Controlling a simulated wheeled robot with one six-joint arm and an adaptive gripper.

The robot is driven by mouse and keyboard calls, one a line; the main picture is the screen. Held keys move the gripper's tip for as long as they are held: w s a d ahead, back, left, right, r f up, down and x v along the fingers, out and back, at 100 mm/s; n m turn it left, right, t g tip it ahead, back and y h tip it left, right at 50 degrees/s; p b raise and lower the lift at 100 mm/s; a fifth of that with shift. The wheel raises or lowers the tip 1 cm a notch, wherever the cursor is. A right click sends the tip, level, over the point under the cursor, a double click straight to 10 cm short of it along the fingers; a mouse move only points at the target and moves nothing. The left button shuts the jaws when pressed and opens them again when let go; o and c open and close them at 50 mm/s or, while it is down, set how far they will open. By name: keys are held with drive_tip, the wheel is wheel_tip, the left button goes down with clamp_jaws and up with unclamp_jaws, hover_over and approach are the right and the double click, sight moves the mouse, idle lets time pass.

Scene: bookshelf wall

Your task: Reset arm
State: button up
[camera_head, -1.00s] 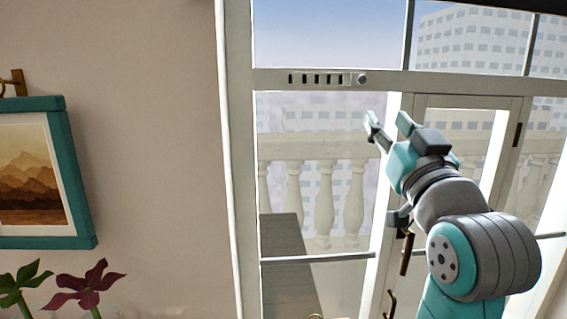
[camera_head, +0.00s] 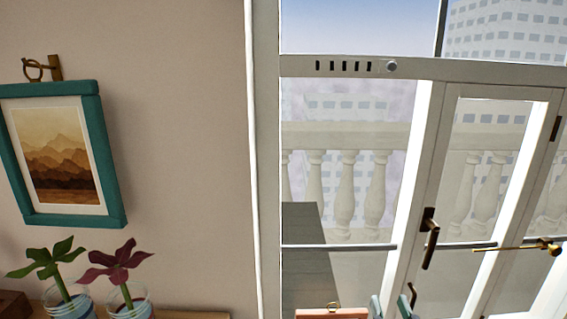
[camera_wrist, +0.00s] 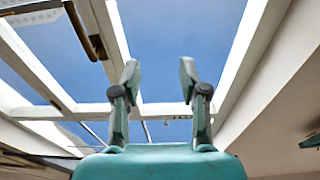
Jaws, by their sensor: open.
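My gripper (camera_wrist: 159,78) is open in the wrist view, its two dark-jointed fingers apart and pointing up, with nothing between them. Behind the fingers are the window frame and blue sky. In the head view, only the teal fingertips of my gripper (camera_head: 392,304) show at the bottom edge, right of the middle. The rest of the arm is out of that view.
A white-framed glass door (camera_head: 470,170) with a dark handle (camera_head: 429,238) stands at the right. A teal-framed picture (camera_head: 115,220) hangs on the left wall. Two potted plants, one green (camera_head: 50,258) and one dark red (camera_head: 115,262), stand below it.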

drive_tip(key=s+a+f+g, duration=0.1)
drive_tip(key=s+f+g, duration=0.1)
drive_tip(key=s+f, duration=0.95)
drive_tip(key=s+f+g, duration=0.1)
drive_tip(key=s+f, duration=0.7)
drive_tip(key=s, duration=0.7)
drive_tip(key=s+g, duration=0.1)
drive_tip(key=s, duration=1.1)
drive_tip(key=shift+f+g, duration=0.3)
drive_tip(key=shift+f, duration=0.1)
drive_tip(key=shift+a, duration=0.1)
idle(0.6)
